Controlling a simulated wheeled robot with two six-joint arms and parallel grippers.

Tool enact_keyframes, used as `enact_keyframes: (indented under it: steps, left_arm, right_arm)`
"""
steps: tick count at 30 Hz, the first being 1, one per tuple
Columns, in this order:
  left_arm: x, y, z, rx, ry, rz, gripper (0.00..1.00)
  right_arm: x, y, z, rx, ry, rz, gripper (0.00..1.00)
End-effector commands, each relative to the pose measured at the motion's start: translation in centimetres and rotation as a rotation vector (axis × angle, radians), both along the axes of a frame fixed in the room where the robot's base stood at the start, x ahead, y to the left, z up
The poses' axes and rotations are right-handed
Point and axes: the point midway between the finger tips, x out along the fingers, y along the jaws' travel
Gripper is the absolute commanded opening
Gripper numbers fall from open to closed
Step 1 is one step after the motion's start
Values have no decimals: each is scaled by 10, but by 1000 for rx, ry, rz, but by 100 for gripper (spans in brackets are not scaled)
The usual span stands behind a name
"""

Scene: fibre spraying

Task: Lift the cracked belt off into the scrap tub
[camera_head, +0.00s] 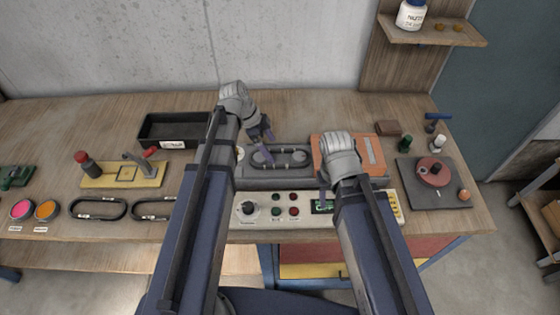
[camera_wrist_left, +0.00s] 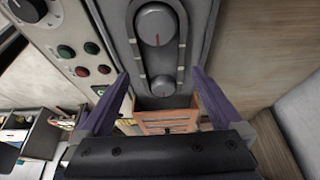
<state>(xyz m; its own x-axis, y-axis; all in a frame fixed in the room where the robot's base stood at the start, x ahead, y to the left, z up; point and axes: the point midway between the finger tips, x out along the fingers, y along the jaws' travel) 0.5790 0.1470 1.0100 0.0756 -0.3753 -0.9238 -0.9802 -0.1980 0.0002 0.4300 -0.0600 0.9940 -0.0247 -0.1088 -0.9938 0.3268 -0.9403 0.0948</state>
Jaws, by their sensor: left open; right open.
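A dark belt (camera_head: 281,167) runs around two round pulleys on a grey machine block (camera_head: 240,183) at mid-table. In the left wrist view the belt (camera_wrist_left: 139,52) loops both pulleys, with light marks along it; I cannot make out a crack. My left gripper (camera_head: 264,145) is over the left end of the belt. Its open fingers (camera_wrist_left: 160,74) show on either side of the belt's near end, with nothing held; I cannot tell whether they touch it. My right gripper (camera_head: 322,190) is open by the control panel, partly hidden by its wrist. The black scrap tub (camera_head: 175,143) stands at the back left.
A control panel (camera_head: 268,224) with a knob and several buttons lies in front of the machine. Two loose belts (camera_head: 97,217) lie at front left, near a yellow board (camera_head: 98,181). An orange-brown block (camera_head: 377,142) stands to the right. Bare table lies behind the machine.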

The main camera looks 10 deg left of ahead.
Motion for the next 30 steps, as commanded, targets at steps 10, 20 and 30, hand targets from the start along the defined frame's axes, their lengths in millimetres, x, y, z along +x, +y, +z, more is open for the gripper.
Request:
enact_keyframes:
  steps: [10,20,30]
  left_arm:
    - [3,-9,-22,0,0,-1,100]
    - [6,-21,-47,0,0,1,100]
    - [6,-21,-46,0,1,1,82]
  right_arm:
    - [0,0,-22,0,0,-1,50]
    - [0,0,-47,0,0,-1,50]
    - [0,0,-45,0,0,-1,50]
